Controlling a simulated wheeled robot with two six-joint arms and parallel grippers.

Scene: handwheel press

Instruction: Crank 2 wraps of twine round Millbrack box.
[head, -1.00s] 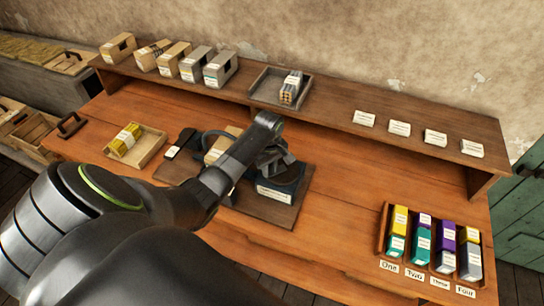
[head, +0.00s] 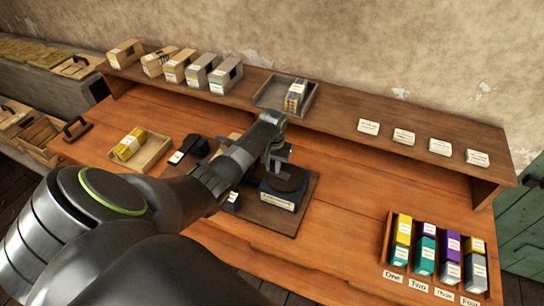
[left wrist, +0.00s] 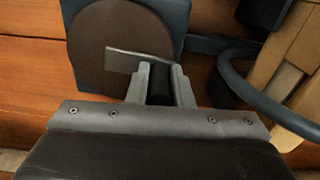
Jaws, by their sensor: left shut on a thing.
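My left gripper (left wrist: 160,84) is shut on a dark handle that stands by a grey bar (left wrist: 124,57) over a round dark disc (left wrist: 92,58). The disc lies on a blue base, and in the head view the disc (head: 288,180) sits right of and below my left gripper (head: 277,156). A blue ring like a handwheel (left wrist: 226,75) shows at the right of the wrist view. Tan box-like parts (left wrist: 290,62) lie beyond it, partly hidden. No label reading Millbrack can be made out. My right gripper is not in view.
A tray (head: 154,153) with a yellow-topped item stands left of the press. Several cartons (head: 174,68) and a grey tray (head: 266,97) stand on the back shelf (head: 330,118). A rack of coloured boxes (head: 388,240) is at right.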

